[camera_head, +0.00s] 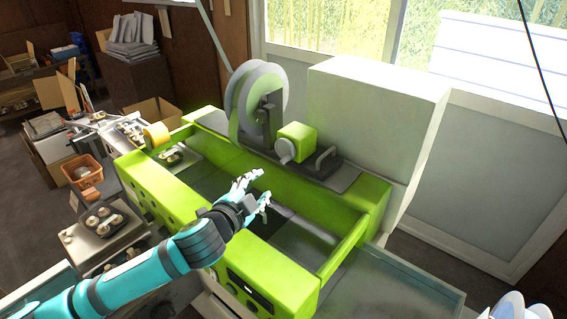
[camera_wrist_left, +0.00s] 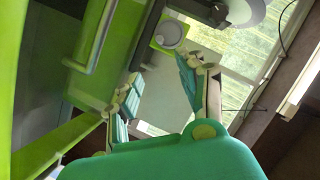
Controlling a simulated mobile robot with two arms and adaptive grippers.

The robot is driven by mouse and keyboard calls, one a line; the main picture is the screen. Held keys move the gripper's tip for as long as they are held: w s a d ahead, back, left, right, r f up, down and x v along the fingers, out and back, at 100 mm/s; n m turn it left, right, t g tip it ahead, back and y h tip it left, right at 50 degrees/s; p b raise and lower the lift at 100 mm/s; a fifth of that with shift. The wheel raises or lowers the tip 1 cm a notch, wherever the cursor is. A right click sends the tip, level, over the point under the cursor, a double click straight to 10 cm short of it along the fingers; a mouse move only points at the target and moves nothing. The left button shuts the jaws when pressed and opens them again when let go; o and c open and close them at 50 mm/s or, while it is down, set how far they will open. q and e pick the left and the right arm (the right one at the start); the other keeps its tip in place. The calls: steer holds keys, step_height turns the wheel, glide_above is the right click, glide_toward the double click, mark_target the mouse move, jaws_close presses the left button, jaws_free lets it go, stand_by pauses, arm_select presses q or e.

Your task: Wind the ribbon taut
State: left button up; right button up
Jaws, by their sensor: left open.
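I cannot clearly make out a loose ribbon end. A small green block (camera_head: 303,133) with a round grey knob (camera_head: 285,151) sits to the right of the reel; the knob also shows in the wrist view (camera_wrist_left: 169,34). My left gripper (camera_head: 264,187) is open and empty over the machine's trough, in front of and below the knob. In the wrist view its fingers are spread apart, with the knob beyond them.
A yellow roll (camera_head: 156,135) sits at the machine's left end, near a small tray of mushrooms (camera_head: 172,158). Another tray of mushrooms (camera_head: 104,222) stands at the front left. A big white cabinet (camera_head: 370,125) stands behind the machine to the right. The trough's right part is clear.

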arm_select(q)
steer(key=p, duration=0.2)
glide_toward(283, 163)
steer(key=p+x, duration=0.1)
steer(key=x, duration=0.9)
steer(key=shift+w+r, duration=0.1)
steer(key=shift+w, duration=0.05)
arm_select(e)
steer(key=r, duration=0.3)
steer(key=shift+w+r, duration=0.2)
arm_select(q)
jaws_close()
arm_select(e)
steer(key=shift+a+f, duration=0.15)
